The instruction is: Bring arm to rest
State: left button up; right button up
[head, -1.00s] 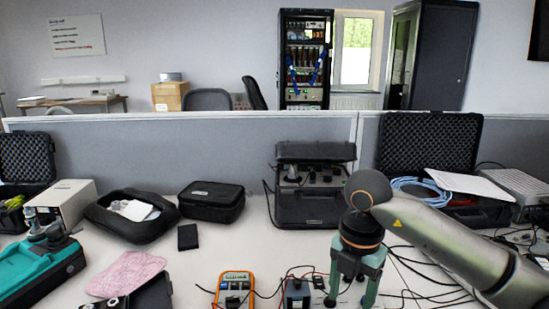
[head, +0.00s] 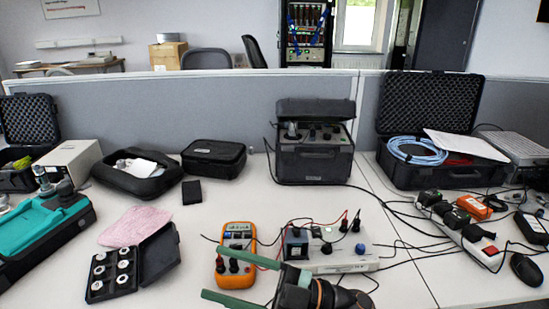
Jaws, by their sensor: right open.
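The dark wrist shows at the bottom edge, and the rest of the right arm is out of the picture. My left gripper is not in view.
A grey instrument box (head: 345,262) with cables stands just behind the right gripper. An open black case of weights (head: 112,272) lies left. A teal device (head: 40,235) is far left. A black calibrator case (head: 314,163) stands at the back. Bare table shows at centre (head: 250,200).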

jog(key=w+d+f+m+t+h, duration=0.3)
jog(key=d+f+m+t+h, duration=0.3)
jog(key=m+t, duration=0.25)
jog(key=w+d+f+m+t+h, duration=0.3)
jog(key=d+f+m+t+h, duration=0.3)
jog(key=m, duration=0.4)
jog(key=s+d+f+m+g+h, duration=0.1)
jog(key=s+d+f+m+h, duration=0.1)
jog(key=f, duration=0.4)
jog(key=s+d+f+m+g+h, duration=0.1)
jog(key=s+d+f+h, duration=0.15)
jog(key=f, duration=0.35)
jog(key=s+d+f+m+g+h, duration=0.2)
jog(key=s+d+f+g, duration=0.25)
jog(key=s+f, duration=0.55)
pick_arm(q)
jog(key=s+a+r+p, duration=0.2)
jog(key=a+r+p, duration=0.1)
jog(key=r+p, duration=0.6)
jog(key=p, duration=0.4)
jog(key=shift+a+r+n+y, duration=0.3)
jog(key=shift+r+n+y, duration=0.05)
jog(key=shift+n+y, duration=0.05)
pick_arm(e)
notch_tip(320, 180, up, 9)
jog(key=s+d+h, duration=0.1)
jog(key=s+d, duration=0.1)
jog(key=shift+d+r, duration=0.2)
jog(key=shift+d, duration=0.1)
